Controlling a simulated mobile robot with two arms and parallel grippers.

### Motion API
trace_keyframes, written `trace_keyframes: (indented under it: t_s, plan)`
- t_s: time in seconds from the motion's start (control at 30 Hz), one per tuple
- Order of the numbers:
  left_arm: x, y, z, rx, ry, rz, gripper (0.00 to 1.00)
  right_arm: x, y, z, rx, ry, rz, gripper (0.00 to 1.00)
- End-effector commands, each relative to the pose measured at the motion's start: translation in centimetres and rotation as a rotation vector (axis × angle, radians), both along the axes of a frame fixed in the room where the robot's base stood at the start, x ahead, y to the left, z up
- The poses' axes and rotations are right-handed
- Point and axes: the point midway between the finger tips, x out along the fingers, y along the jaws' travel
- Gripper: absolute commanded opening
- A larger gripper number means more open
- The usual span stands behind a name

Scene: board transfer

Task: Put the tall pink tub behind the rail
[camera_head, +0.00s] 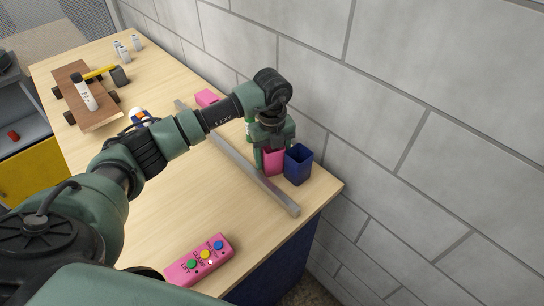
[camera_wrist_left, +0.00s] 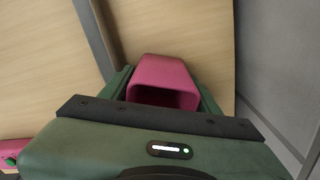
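The tall pink tub (camera_head: 273,162) is at the far side of the grey rail (camera_head: 255,173), between the rail and the wall. My left gripper (camera_head: 272,148) points down over it, its fingers close against two sides, and appears shut on it. In the left wrist view the tub's open mouth (camera_wrist_left: 163,95) shows between the green fingers (camera_wrist_left: 165,88), with the rail (camera_wrist_left: 97,35) to its left. I cannot tell whether the tub's base touches the table. My right gripper is not in view.
A dark blue tub (camera_head: 298,164) stands right beside the pink one. Another pink object (camera_head: 206,97) and a partly hidden green one (camera_head: 249,130) are along the wall side. A pink button box (camera_head: 199,260) lies in front; a wooden board (camera_head: 86,95) with a hammer (camera_head: 103,73) is far left.

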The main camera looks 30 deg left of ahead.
Motion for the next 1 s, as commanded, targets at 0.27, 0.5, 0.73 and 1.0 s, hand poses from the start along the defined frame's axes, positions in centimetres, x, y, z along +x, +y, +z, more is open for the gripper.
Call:
trace_keyframes:
  t_s: [0.27,0.5,0.73,1.0]
  plan:
    - [0.1,0.0,1.2,-0.001,-0.003,0.001,0.61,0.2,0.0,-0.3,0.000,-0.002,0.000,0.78]
    - [0.2,0.0,6.1,0.000,-0.007,0.001,0.61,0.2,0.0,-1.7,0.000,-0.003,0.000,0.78]
    - [0.1,0.0,10.4,0.000,-0.004,0.001,0.61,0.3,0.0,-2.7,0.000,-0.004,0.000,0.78]
    - [0.0,0.0,12.3,0.000,0.000,0.001,0.61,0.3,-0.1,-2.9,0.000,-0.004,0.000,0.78]
